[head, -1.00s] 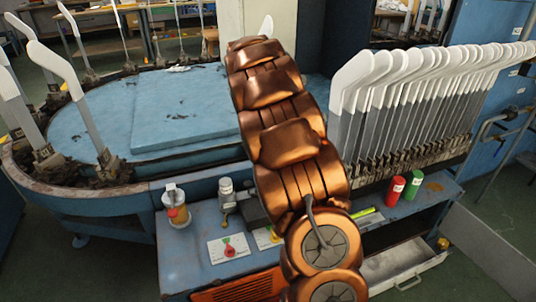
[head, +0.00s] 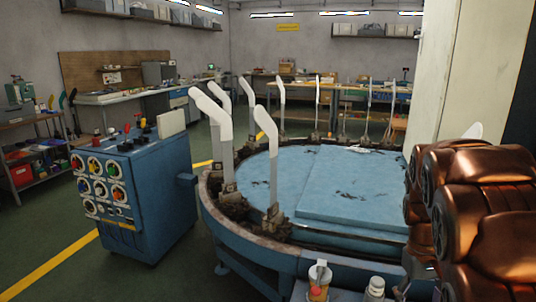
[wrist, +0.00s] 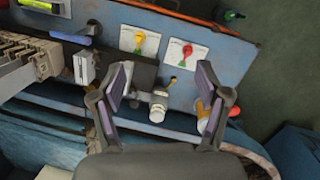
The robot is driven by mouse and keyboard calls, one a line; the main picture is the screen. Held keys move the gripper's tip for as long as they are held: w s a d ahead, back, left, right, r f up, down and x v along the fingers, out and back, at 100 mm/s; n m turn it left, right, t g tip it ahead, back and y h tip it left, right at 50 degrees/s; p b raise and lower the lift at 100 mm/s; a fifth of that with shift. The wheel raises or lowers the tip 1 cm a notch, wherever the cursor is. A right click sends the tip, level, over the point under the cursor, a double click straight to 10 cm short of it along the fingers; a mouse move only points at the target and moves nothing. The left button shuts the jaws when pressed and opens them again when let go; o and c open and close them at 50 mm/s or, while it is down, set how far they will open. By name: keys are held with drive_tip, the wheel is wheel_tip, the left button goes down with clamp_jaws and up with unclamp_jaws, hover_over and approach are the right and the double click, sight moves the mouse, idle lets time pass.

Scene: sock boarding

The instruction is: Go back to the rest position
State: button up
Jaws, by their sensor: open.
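My gripper (wrist: 162,108) shows in the wrist view with its two dark fingers spread apart and nothing between the pads. It hangs above the blue machine bench, over a small grey valve-like fitting (wrist: 158,106). In the head view my copper-coloured arm fills the right edge, and the gripper itself is out of that view. The blue oval boarding machine (head: 255,245) stands left of my arm, with several white sock forms (head: 267,123) upright around its rim.
A blue control cabinet (head: 155,205) with several round dials stands at left. Workbenches and shelves line the back walls. Green floor is open between cabinet and benches. In the wrist view, cards with a yellow knob (wrist: 138,38) and a red knob (wrist: 187,48) lie on the bench.

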drive_tip(key=s+a+f, duration=0.2)
drive_tip(key=s+a, duration=0.6)
drive_tip(key=s, duration=0.3)
drive_tip(key=s+a+f, duration=0.1)
drive_tip(key=s+a, duration=0.6)
drive_tip(key=s, duration=0.3)
wheel_tip(320, 180, up, 21)
drive_tip(key=p, duration=2)
drive_tip(key=shift+s+n+y, duration=0.3)
drive_tip(key=shift+s+y, duration=0.1)
drive_tip(key=shift+f, duration=0.15)
